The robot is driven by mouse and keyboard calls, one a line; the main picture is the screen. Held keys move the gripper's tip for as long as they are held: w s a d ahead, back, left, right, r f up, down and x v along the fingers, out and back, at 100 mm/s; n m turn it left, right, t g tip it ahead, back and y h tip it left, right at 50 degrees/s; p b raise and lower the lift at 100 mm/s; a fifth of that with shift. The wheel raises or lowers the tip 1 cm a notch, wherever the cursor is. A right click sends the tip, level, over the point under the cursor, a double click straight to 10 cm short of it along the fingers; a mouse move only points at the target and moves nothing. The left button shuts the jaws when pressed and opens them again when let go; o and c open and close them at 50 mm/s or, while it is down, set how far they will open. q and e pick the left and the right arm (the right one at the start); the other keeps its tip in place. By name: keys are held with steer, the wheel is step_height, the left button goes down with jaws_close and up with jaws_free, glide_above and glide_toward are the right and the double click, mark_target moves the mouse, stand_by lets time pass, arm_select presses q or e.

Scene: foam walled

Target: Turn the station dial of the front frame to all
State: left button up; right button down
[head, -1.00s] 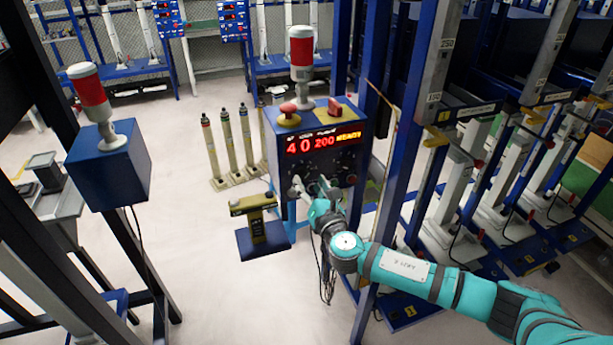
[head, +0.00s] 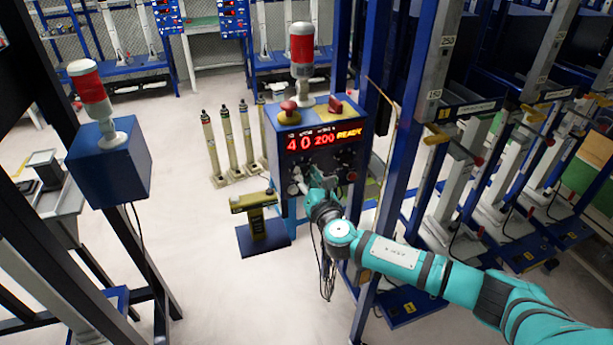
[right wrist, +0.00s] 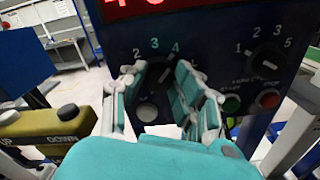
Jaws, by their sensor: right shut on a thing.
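The right dial (right wrist: 268,61) shows 1, 2, 3 and 5 and stands clear. My right gripper (head: 308,186) is at the panel's left side. Its fingers (right wrist: 158,74) are shut on the left dial's knob and partly hide its markings. My left gripper is out of view.
A red stack light (head: 302,50) and a red mushroom button (head: 289,112) top the box. A yellow UP/DOWN pedestal (head: 254,202) stands left of my gripper. A blue upright (head: 397,185) rises close to my right forearm.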

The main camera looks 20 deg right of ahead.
steer(key=shift+f, duration=0.1)
steer(key=shift+m+b, duration=0.55)
steer(key=shift+m, duration=0.05)
steer(key=shift+m+b, duration=0.7)
steer(key=shift+m, duration=0.5)
steer(key=shift+m+b, duration=0.8)
steer(key=shift+m, duration=1.4)
steer(key=shift+d, duration=0.1)
steer(key=c, duration=1)
jaws_free()
